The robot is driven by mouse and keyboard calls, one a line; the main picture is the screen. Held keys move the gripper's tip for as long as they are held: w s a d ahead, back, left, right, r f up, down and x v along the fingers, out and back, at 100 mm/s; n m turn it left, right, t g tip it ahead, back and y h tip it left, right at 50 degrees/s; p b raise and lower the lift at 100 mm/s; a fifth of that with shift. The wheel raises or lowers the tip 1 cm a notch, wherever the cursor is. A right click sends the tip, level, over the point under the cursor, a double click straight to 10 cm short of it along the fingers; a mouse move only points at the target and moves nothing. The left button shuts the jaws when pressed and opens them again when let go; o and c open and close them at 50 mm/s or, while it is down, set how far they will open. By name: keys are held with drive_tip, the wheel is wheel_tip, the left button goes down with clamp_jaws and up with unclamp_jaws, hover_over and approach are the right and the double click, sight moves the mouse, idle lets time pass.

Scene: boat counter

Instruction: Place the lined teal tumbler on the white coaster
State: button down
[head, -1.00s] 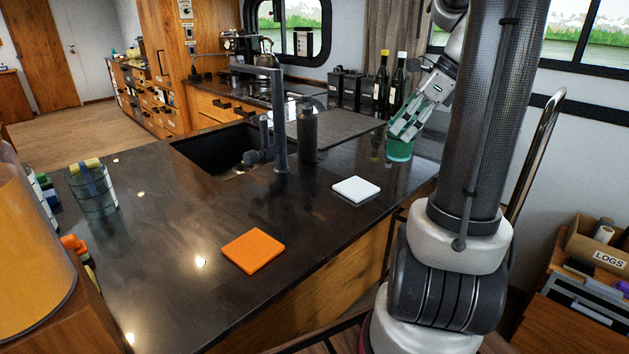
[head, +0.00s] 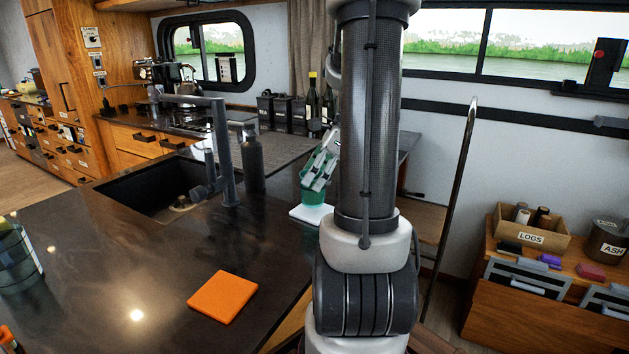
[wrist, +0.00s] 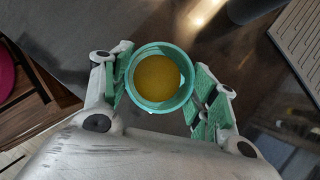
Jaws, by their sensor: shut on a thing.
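The teal tumbler (head: 313,197) is in my gripper (head: 318,178). The wrist view shows its round rim (wrist: 188,92) from above, with an amber-yellow inside, between the green finger pads. Its lines cannot be made out. My gripper is shut on its sides. In the head view, the white coaster (head: 304,213) shows at and just below the tumbler's base, its right part hidden by my arm column. I cannot tell whether the tumbler touches the coaster or is held above it. The coaster does not show in the wrist view.
An orange coaster (head: 223,297) lies nearer on the dark counter (head: 120,260). A black tap (head: 228,160) and a dark bottle-shaped container (head: 252,165) stand left of the tumbler, by the sink (head: 150,195). A glass container (head: 15,260) is at the left edge.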

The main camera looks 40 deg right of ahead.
drive_tip(key=shift+f, duration=0.75)
drive_tip(key=shift+f, duration=0.1)
drive_tip(key=shift+c, duration=2.1)
unclamp_jaws()
drive_tip(key=v, duration=1.2)
drive_tip(key=s+a+n+h, duration=0.2)
drive_tip(key=s+a+n, duration=0.2)
drive_tip(key=a+n, duration=0.5)
drive_tip(key=s+a+n+h, duration=0.2)
drive_tip(key=s+a+n, duration=0.2)
drive_tip(key=a+n, duration=0.5)
drive_tip(key=shift+s+a+f+n, duration=0.2)
drive_tip(key=shift+s+a+n, duration=0.15)
drive_tip(key=shift+n, duration=4.05)
